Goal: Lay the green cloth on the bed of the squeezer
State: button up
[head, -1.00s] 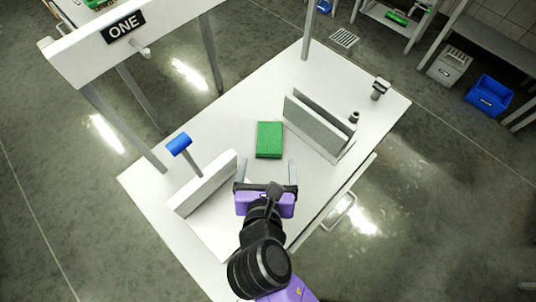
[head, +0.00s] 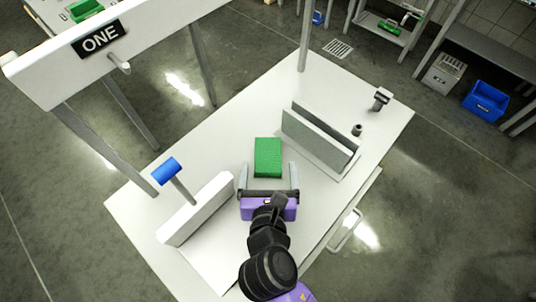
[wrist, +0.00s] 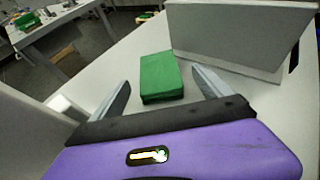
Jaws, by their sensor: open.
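The green cloth (head: 268,157) is a thick folded rectangular pad lying on the white tabletop; it also shows in the wrist view (wrist: 161,76). My gripper (head: 267,170) is open and empty. Its two grey fingers point toward the cloth, one on each side of its near end in the picture, with gaps on both sides. I cannot tell the fingers' height above the table. Which fixture is the squeezer is not clear: a white wall with a blue-handled lever (head: 166,170) stands left, and two upright parallel grey plates (head: 318,137) stand right.
The white table (head: 225,130) is bare around the cloth. A small black knob (head: 357,129) and a clamp-like post (head: 381,99) stand at the far right. Blue bin (head: 486,100) is on the floor.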

aim_at(268, 160)
jog(key=x, duration=0.4)
jog(key=shift+w+a+f, duration=0.1)
jog(key=shift+f, duration=0.1)
jog(key=c, duration=1.6)
